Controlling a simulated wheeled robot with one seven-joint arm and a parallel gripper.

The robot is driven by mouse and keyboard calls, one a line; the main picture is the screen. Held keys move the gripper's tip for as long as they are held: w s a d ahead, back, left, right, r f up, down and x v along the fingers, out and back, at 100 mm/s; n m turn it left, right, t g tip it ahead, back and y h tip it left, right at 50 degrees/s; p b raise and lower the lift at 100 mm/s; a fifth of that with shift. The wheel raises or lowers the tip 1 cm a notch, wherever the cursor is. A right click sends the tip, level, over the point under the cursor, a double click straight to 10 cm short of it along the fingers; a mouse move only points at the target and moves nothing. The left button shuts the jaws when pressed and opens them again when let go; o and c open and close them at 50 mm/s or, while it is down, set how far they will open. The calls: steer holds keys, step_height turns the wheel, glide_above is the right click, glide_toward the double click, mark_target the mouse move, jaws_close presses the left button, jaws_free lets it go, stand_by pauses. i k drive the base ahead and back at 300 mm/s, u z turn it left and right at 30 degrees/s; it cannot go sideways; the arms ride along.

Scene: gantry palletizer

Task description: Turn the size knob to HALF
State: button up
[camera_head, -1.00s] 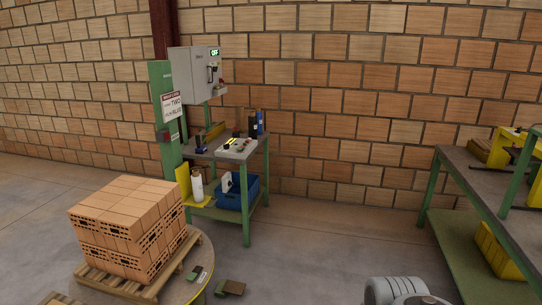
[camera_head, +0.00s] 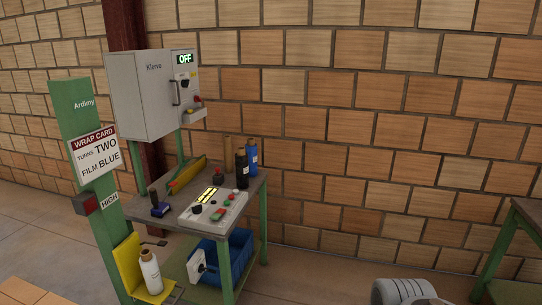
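A white control console (camera_head: 190,220) lies on the small green-legged bench. It has a lit yellow display (camera_head: 208,195), a black knob (camera_head: 197,209) at its left end and red and green buttons. A grey cabinet (camera_head: 142,100) stands behind the bench, with a lit OFF display (camera_head: 185,58) and a dark knob (camera_head: 185,86) below it. Knob labels are too small to read, so I cannot tell which is the size knob or where it points. My gripper is not in view; only a pale rounded part of my own body shows at the bottom right.
The bench top (camera_head: 165,228) also holds dark and blue bottles (camera_head: 252,158), a blue-based tool (camera_head: 159,208) and a yellow strip. A blue bin (camera_head: 240,250) and a white bottle (camera_head: 151,272) sit below. A wrap card (camera_head: 97,153) hangs on a green post.

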mark_target(185, 83)
steer(key=u, duration=0.1)
steer(key=i, duration=3.5)
steer(key=u, duration=3.55)
